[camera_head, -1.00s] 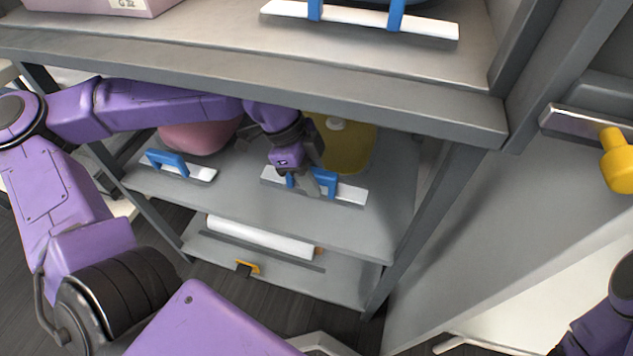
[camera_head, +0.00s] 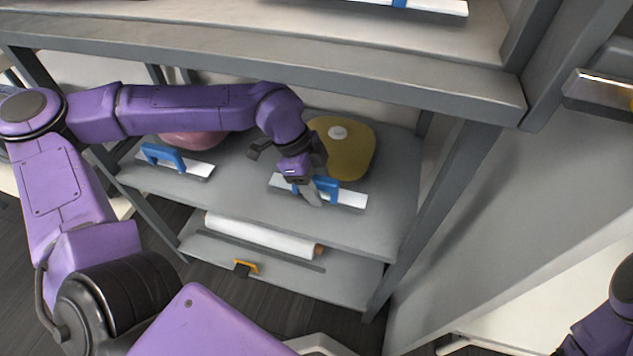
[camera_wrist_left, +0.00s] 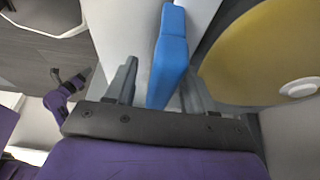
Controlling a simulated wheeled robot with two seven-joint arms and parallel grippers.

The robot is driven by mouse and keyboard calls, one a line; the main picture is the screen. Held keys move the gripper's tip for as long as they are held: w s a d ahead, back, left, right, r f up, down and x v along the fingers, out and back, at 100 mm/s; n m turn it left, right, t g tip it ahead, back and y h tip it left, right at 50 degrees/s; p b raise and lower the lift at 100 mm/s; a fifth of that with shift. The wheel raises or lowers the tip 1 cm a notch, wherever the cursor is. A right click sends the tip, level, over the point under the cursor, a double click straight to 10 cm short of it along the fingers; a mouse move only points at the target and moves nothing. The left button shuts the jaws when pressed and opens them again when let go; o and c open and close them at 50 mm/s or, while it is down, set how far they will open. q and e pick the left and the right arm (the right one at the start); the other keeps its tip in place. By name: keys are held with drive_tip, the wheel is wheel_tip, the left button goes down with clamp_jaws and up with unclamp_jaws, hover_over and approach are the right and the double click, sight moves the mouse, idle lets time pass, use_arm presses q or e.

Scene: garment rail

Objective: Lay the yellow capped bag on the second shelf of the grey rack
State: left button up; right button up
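The yellow bag (camera_head: 346,158), with a round white cap (camera_head: 338,132), lies on the grey rack's second shelf (camera_head: 235,195), below the top board. A white strip (camera_head: 347,198) with a blue handle (camera_head: 328,187) is at its front edge. My left gripper (camera_head: 311,194) is at this handle, in front of the bag. In the left wrist view, the blue handle (camera_wrist_left: 168,60) stands between the fingers (camera_wrist_left: 160,85), with a gap beside the left finger. The yellow bag (camera_wrist_left: 262,55) is to the right. My right gripper is out of view.
A pink bag (camera_head: 193,144) with its own blue handle (camera_head: 163,156) lies left on the same shelf. A white roll (camera_head: 262,234) lies on the lower shelf. A grey upright panel (camera_head: 480,220) bounds the right side.

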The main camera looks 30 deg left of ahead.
use_arm(q)
drive_tip(key=p+v, duration=0.2)
drive_tip(key=v, duration=0.5)
drive_tip(key=shift+p, duration=0.3)
drive_tip(key=shift+a+r, duration=0.15)
drive_tip(key=shift+r, duration=0.1)
